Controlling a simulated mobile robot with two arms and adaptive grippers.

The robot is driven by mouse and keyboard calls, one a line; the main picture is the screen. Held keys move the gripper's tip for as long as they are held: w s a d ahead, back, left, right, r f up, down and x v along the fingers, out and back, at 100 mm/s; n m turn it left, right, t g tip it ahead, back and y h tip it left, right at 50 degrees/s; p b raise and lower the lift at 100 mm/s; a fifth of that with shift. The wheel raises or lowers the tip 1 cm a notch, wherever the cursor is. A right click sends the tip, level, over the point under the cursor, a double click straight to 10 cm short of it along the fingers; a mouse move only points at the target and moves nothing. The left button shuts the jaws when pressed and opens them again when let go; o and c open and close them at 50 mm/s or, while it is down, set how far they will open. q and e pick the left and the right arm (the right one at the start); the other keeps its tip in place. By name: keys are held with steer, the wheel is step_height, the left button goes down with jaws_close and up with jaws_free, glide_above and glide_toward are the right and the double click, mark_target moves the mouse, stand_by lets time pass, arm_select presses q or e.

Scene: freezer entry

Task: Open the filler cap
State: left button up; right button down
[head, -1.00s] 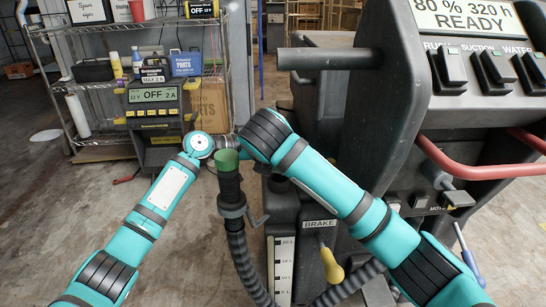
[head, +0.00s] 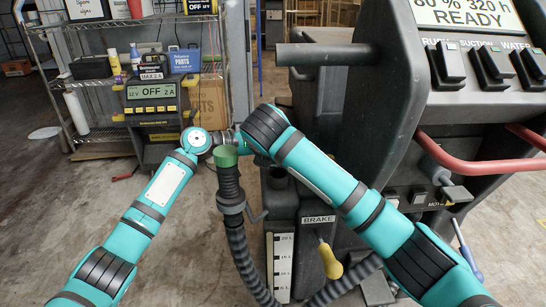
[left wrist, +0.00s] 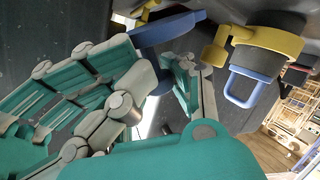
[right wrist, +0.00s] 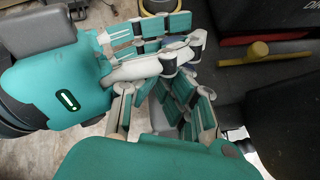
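Whether either set of fingers grips the disc is unclear. In the head view the fingers are mostly hidden behind my wrists. A ribbed black hose (head: 232,195) with a green end (head: 226,156) stands just in front of them.
The dark machine (head: 360,130) fills the right side, with switches and a red bar (head: 480,172). A yellow collar with a blue loop (left wrist: 245,85) hangs near the grippers. A yellow knob (head: 330,262) sits under the BRAKE label. A shelf with a charger (head: 152,93) stands behind left.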

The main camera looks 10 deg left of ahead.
arm_select(q)
steer(key=o, duration=0.4)
steer(key=shift+s+a+r, duration=0.1)
steer(key=shift+a+r, duration=0.05)
steer(key=shift+a, duration=0.45)
arm_select(e)
steer(key=shift+w+a+r, duration=0.15)
steer(key=shift+w+r, duration=0.1)
steer(key=shift+r, duration=0.05)
arm_select(q)
steer(key=shift+o, duration=1.1)
steer(key=shift+s+d+f, duration=0.15)
steer(key=shift+d+f, duration=0.05)
steer(key=shift+d, duration=0.1)
